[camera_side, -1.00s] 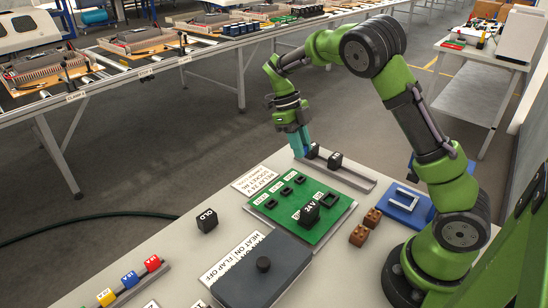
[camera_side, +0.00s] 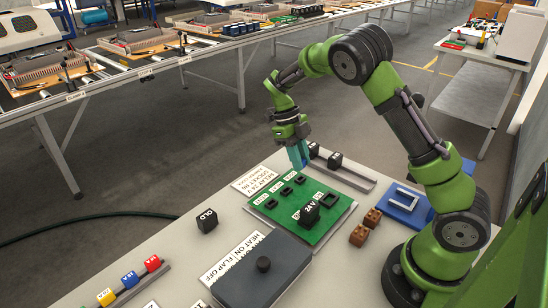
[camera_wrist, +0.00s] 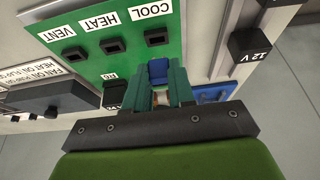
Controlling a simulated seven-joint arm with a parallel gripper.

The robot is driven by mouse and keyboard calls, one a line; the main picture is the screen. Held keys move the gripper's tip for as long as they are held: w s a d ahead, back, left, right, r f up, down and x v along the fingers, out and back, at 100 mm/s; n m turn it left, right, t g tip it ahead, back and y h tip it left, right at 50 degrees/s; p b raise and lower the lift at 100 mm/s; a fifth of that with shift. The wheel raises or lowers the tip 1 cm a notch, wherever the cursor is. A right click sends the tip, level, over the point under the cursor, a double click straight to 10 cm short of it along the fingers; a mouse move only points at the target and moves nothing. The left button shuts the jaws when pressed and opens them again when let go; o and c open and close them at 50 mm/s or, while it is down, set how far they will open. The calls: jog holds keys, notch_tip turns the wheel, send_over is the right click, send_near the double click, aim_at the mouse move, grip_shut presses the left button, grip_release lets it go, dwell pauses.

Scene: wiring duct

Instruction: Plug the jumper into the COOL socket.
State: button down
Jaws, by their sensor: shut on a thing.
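My gripper (camera_side: 298,160) is shut on the jumper, a small blue block (camera_wrist: 158,71) between its teal fingertips in the wrist view. The green board (camera_side: 324,228) carries a row of small black sockets. The COOL socket (camera_wrist: 156,37) appears empty, just above the jumper in the wrist view; in the side view it is the socket (camera_side: 300,179) at the far end of the row. The fingertips hang above the board's far end, and the jumper looks apart from the socket. The HEAT socket (camera_wrist: 112,46) and VENT socket (camera_wrist: 75,54) stand beside it.
A black 24 V relay (camera_side: 308,213) stands on the board. Black blocks (camera_side: 335,160) sit in a grey rail behind it, including a 12 V block (camera_wrist: 250,43). A grey knobbed box (camera_side: 262,280), OLD block (camera_side: 207,221), brown blocks (camera_side: 360,235) and blue tray (camera_side: 405,205) lie around.

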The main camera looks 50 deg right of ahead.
aim_at(302, 180)
jog(key=shift+f, duration=0.9)
jog(key=shift+f, duration=0.9)
dwell(0.9)
jog(key=c, duration=0.9)
grip_release()
jog(key=shift+f, duration=0.1)
jog(key=v, duration=1.7)
